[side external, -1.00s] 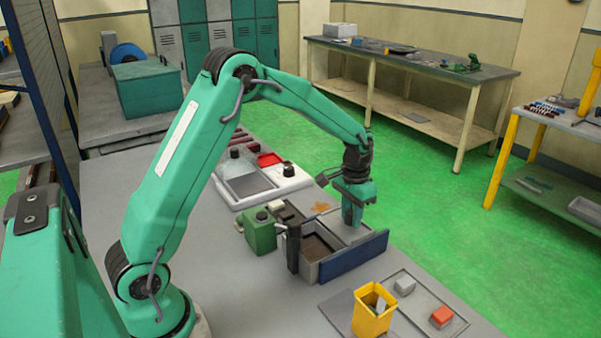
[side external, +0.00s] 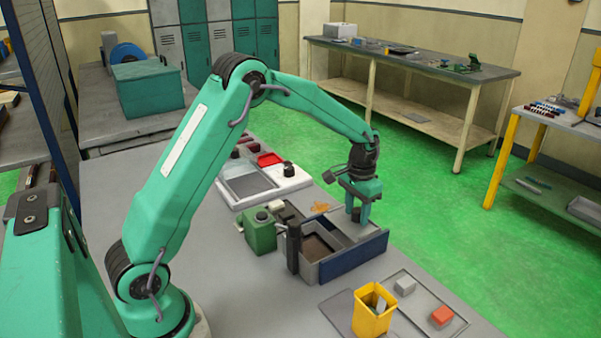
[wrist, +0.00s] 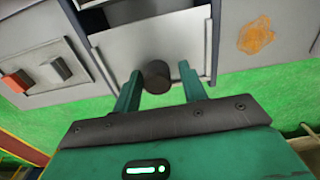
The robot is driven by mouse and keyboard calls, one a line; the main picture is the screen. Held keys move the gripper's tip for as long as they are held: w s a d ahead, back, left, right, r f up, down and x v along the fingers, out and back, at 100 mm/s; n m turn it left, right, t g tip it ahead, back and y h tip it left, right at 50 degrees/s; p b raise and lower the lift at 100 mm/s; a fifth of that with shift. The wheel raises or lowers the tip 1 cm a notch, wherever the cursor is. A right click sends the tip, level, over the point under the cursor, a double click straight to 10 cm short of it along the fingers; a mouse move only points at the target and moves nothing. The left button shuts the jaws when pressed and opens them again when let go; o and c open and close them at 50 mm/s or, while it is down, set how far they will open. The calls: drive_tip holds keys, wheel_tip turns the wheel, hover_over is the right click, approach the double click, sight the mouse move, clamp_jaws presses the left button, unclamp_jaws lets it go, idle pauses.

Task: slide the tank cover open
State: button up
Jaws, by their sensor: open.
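The tank (side external: 296,262) is a grey box with a dark blue long side; brownish contents show in its open left part. Its cover (wrist: 112,55) is a pale flat plate with a dark round knob (wrist: 157,77); a dark opening shows beyond its edge in the wrist view. My gripper (wrist: 159,70) is open, with one finger on each side of the knob and visible gaps between. In the side view, my gripper (side external: 357,213) points down over the right part of the tank and partly hides the cover; the knob cannot be made out there.
A black post (side external: 292,247) and a green block-shaped device (side external: 260,232) stand left of the tank. A yellow bin (side external: 371,315) and a tray with a red block (side external: 442,316) lie in front. An orange stain (wrist: 256,36) marks the surface nearby.

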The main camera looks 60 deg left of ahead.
sight(356, 211)
drive_tip(key=shift+s+d+f, duration=0.15)
drive_tip(key=shift+d+f, duration=0.05)
drive_tip(key=shift+r, duration=3.1)
drive_tip(key=shift+s+r, duration=0.2)
drive_tip(key=shift+r, duration=0.35)
drive_tip(key=s+d+r+t, duration=0.2)
drive_tip(key=s+r, duration=0.4)
drive_tip(key=s, duration=0.4)
drive_tip(key=s+d+r+t, duration=0.2)
drive_tip(key=s+r, duration=0.4)
drive_tip(key=s, duration=0.4)
drive_tip(key=s+f+t, duration=0.1)
drive_tip(key=s, duration=0.6)
drive_tip(key=shift+s+d+f+t, duration=0.2)
drive_tip(key=shift+s+f+t, duration=0.1)
drive_tip(key=shift+s+f, duration=0.1)
